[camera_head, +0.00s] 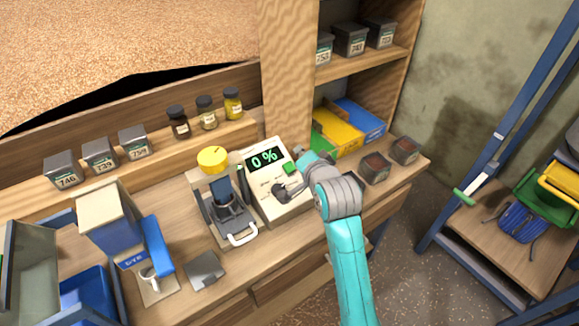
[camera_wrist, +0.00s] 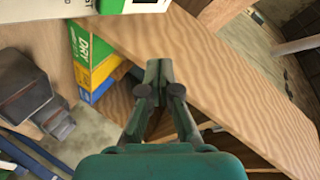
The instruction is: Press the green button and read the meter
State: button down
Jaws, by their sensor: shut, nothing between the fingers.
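The meter (camera_head: 276,206) is a cream box on the wooden bench. Its dark display (camera_head: 264,159) reads "0 %" in green digits. The green button (camera_head: 290,168) is on the meter's face, to the right of and below the display. My gripper (camera_head: 306,158) is just right of the button, partly hidden by my own wrist; I cannot tell whether it touches the meter. In the wrist view my gripper (camera_wrist: 158,70) is shut and empty, with its two fingers together. The meter's edge and a bright green part, likely the button (camera_wrist: 110,5), show at the top.
A yellow-capped device (camera_head: 228,208) stands left of the meter. Yellow and blue boxes (camera_head: 338,130) fill the shelf behind, beside a wooden post (camera_head: 287,75). Dark sample bins (camera_head: 375,167) sit right of my gripper. A blue-framed cart (camera_head: 500,225) stands right.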

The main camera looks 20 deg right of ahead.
aim_at(289, 162)
jog(key=shift+w+a+f, duration=0.15)
jog(key=shift+w+f, duration=0.35)
jog(key=shift+f, duration=0.55)
jog(key=shift+w+a+f, duration=0.2)
jog(key=shift+w+f, duration=0.3)
jog(key=shift+f, duration=0.55)
jog(key=shift+w+a+f, duration=0.15)
jog(key=shift+w+f, duration=0.35)
jog(key=shift+f, duration=0.55)
jog(key=shift+f, duration=0.15)
jog(key=shift+w+f, duration=0.15)
jog(key=shift+f, duration=0.05)
jog(key=shift+w+a+f, duration=0.1)
jog(key=shift+w+f, duration=0.15)
jog(key=shift+f, duration=0.25)
jog(key=shift+s+r, duration=0.1)
jog(key=shift+r, duration=0.05)
jog(key=shift+s+r, duration=0.3)
jog(key=shift+r, duration=0.4)
jog(key=r, duration=0.1)
jog(key=s+r, duration=0.1)
jog(key=r, duration=0.1)
jog(key=s+d+r, duration=0.1)
jog(key=shift+s+r, duration=0.1)
jog(key=shift+r, duration=0.15)
